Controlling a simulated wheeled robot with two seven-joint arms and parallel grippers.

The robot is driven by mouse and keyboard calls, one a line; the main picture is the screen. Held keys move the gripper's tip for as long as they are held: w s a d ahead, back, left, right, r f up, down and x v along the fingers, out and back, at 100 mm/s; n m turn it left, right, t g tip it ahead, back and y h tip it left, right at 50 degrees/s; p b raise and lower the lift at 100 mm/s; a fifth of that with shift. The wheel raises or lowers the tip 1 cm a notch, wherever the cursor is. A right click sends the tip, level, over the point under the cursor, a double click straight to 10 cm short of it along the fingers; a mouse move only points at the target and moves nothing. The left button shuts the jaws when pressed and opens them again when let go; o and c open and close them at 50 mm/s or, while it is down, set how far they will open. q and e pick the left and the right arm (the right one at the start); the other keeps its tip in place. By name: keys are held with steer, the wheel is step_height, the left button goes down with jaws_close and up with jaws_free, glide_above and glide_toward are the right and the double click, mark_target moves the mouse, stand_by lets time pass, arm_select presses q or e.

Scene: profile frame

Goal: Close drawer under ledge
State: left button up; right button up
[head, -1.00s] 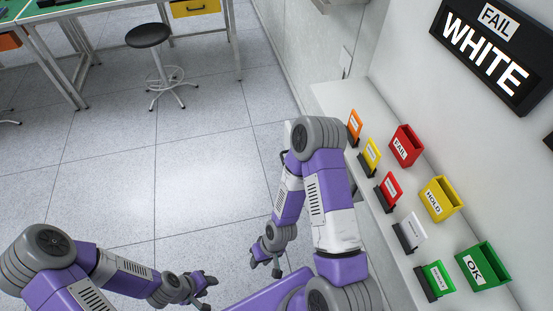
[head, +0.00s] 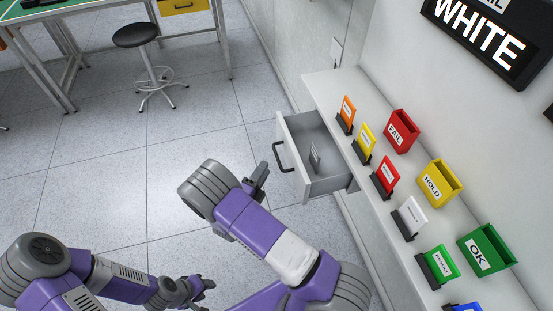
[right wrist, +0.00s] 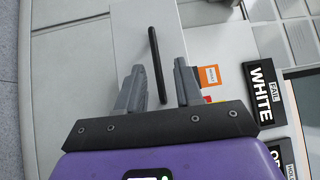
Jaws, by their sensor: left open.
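A white drawer (head: 297,178) with a grey interior stands pulled out under the white ledge (head: 395,248). Its dark bar handle (head: 282,157) is on the front and also shows in the right wrist view (right wrist: 156,58). My right gripper (head: 261,176) is just left of the handle in the head view, apparently apart from it. In the right wrist view its two fingers (right wrist: 159,82) are spread, and the handle appears between them. My left gripper (head: 206,286) is open and empty, low over the floor, away from the drawer.
A small grey item (head: 315,155) is inside the drawer. The ledge carries several coloured cards in stands and red, yellow and green bins (head: 439,185). A black WHITE sign (head: 485,40) is on the wall. A stool (head: 140,36) stands far off; the floor between is clear.

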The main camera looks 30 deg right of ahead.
mark_target(277, 156)
steer(key=shift+n, duration=0.6)
steer(key=x, duration=0.5)
steer(key=s+b+x, duration=0.1)
steer(key=x, duration=0.1)
steer(key=shift+w+d+f, duration=0.15)
steer(key=shift+d+f, duration=0.2)
steer(key=shift+d, duration=0.4)
steer(key=shift+c, duration=0.2)
jaws_close()
